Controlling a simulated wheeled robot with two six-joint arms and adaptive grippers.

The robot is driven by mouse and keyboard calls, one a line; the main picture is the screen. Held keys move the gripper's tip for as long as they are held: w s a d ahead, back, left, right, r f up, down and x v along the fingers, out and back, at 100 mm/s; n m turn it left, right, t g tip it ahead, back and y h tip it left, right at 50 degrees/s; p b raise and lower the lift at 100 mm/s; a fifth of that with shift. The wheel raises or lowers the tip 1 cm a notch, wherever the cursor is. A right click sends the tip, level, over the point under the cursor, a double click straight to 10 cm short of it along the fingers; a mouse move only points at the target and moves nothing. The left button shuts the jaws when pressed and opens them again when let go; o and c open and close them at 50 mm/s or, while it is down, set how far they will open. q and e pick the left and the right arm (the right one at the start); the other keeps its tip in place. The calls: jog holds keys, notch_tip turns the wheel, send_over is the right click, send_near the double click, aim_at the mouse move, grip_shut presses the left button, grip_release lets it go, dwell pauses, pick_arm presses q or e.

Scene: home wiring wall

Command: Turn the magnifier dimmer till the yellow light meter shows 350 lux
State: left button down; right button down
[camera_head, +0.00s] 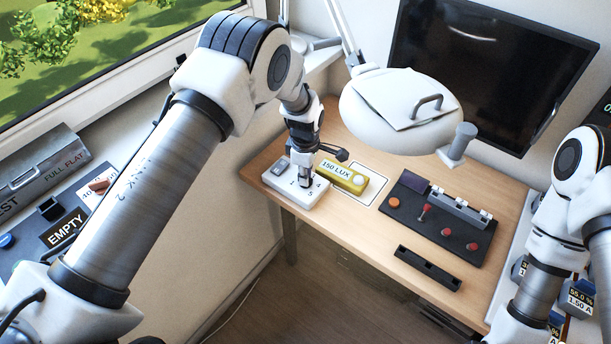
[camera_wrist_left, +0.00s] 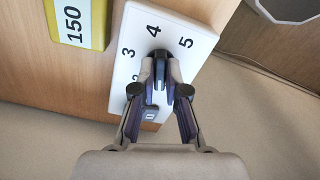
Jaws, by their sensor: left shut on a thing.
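The white dimmer plate (camera_head: 277,181) lies at the table's left front corner, with a numbered dial. My left gripper (camera_head: 306,180) points down over it. In the left wrist view the gripper (camera_wrist_left: 160,88) is shut on the dark dimmer knob (camera_wrist_left: 158,54). The numbers 3, 4 and 5 show around the knob on the plate (camera_wrist_left: 195,45); the knob's pointer is hidden. The yellow light meter (camera_head: 339,174) beside the plate reads 150 LUX. It also shows partly in the left wrist view (camera_wrist_left: 80,45). The white magnifier lamp (camera_head: 390,120) hangs above the table. My right gripper is out of view.
A dark panel with red knobs (camera_head: 434,226) and a black strip (camera_head: 427,267) lie on the right half of the table (camera_head: 355,222). A black screen (camera_head: 490,70) stands behind. A grey box (camera_head: 42,175) sits on the left ledge.

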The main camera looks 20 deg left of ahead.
pick_arm(q)
jog(key=m, duration=0.4)
jog(key=shift+b, duration=0.35)
jog(key=m, duration=0.5)
jog(key=shift+r, duration=0.1)
jog(key=m, duration=0.4)
jog(key=shift+m, duration=0.3)
jog(key=shift+w+m, duration=0.1)
jog(key=shift+m, duration=2.2)
jog(key=c, duration=1.2)
grip_release()
